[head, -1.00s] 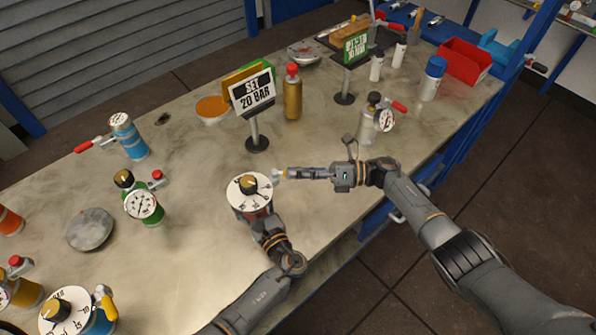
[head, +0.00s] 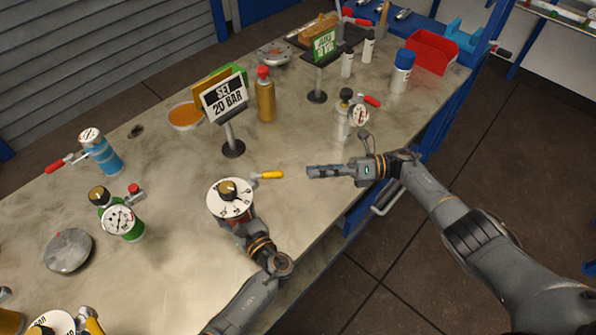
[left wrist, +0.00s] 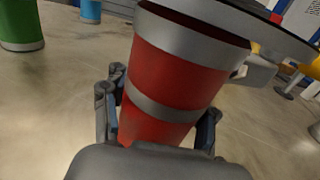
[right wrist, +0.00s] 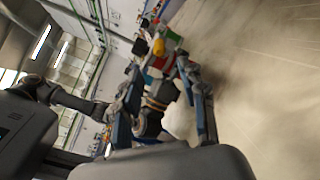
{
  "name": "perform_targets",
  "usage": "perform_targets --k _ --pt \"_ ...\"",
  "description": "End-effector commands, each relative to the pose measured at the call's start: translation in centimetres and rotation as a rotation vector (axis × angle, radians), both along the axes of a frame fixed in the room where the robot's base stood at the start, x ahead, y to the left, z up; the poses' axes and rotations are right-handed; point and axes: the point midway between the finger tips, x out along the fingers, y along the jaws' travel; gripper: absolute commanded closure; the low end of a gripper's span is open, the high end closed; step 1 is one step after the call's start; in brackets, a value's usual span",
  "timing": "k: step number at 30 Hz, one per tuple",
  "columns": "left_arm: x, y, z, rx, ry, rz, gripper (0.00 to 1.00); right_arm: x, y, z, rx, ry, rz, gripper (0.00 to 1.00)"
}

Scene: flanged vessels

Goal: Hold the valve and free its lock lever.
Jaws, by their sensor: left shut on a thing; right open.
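The valve has a red body (left wrist: 175,75) with grey bands, a white dial (head: 218,204) and a dark and gold knob on top. Its yellow lock lever (head: 271,175) sticks out to the right of the dial in the head view. My left gripper (left wrist: 160,108) is shut around the red body; the dial partly hides it in the head view. My right gripper (head: 309,171) is open and empty, pointing left at the lever's end with a gap between them. In the right wrist view its fingers (right wrist: 165,112) are apart, and the background is blurred.
A "SET 20 BAR" sign (head: 224,98) stands behind the valve. A green vessel (head: 126,226) and blue vessel (head: 104,158) stand left. A silver vessel with a red lever (head: 342,122) stands behind my right gripper. The bench between is clear.

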Motion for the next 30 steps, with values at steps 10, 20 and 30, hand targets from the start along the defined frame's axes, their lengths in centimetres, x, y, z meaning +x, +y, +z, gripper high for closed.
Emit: perform_targets --k 10,20,30 --pt "0.0 0.0 0.1 0.001 -0.002 0.001 1.0 0.1 -1.7 0.0 0.0 -0.001 0.0 0.58" --pt "0.0 0.1 0.0 0.002 -0.001 0.001 1.0 -0.7 -0.9 -0.8 0.021 0.014 -0.024 1.0" --pt "0.0 0.1 0.0 0.001 0.0 0.001 1.0 -6.1 2.8 -3.8 0.19 0.147 -0.264 1.0"
